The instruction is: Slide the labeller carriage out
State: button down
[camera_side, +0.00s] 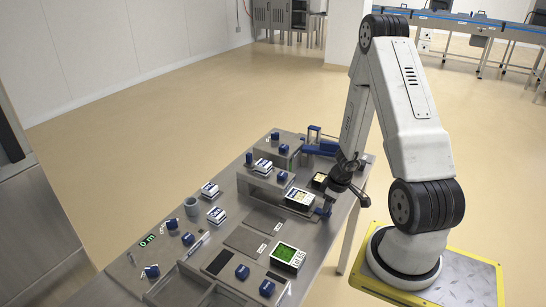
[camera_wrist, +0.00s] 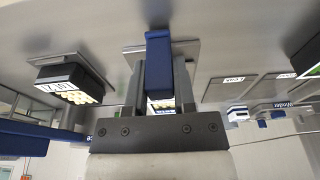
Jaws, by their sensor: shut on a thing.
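My gripper (camera_wrist: 158,72) is shut on an upright blue block-shaped handle (camera_wrist: 159,50) in the wrist view, with one grey finger on each side of it. A grey plate (camera_wrist: 186,50) shows behind the handle. I take the handle to be the labeller carriage's, but no name on it is readable. In the side view my gripper (camera_side: 328,203) is low over the right edge of the steel table, and a small blue part shows beside it. The fingertips and most of the held part are hidden there.
A tray with a white label (camera_side: 299,198) is just left of my gripper. A tray with green contents (camera_side: 287,256) stands nearer the front. Blue-handled blocks, a grey cup (camera_side: 192,206) and a green display (camera_side: 149,241) occupy the table's left side. Flat grey plates (camera_side: 246,240) lie mid-table.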

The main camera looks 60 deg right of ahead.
jog(key=shift+s, duration=1.05)
jog(key=shift+c, duration=2.4)
grip_release()
jog(key=shift+r, duration=0.2)
notch_tip(320, 180, up, 7)
jog(key=shift+f, duration=0.2)
